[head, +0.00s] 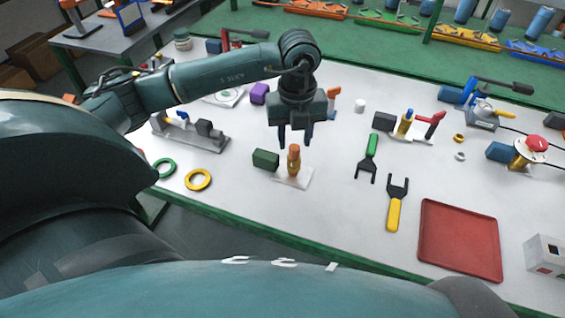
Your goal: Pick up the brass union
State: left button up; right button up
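My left gripper (294,138) hangs over the table, fingers pointing down and apart, with nothing visible between them. The fingertips look a little above or behind the orange top; the exact gap is hard to tell. A small brass-coloured ring-like piece (458,138) lies loose on the right side of the table. I cannot tell for sure which of these brass pieces is the union. My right gripper is out of view.
A red tray (459,241) lies empty at the front right. Green-handled (371,158) and yellow-handled (396,205) wrenches lie in the middle. Green (164,168) and yellow (198,180) rings lie at left. A fixture with a red lever (431,126) stands right of the gripper.

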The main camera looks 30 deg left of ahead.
aim_at(293, 158)
pick_arm(q)
jog(key=f, duration=0.3)
jog(key=f+p, duration=0.1)
jog(key=f, duration=0.2)
jog(key=shift+s+d+f, duration=0.1)
jog(key=shift+s+f, duration=0.1)
jog(key=shift+f, duration=0.05)
grip_shut()
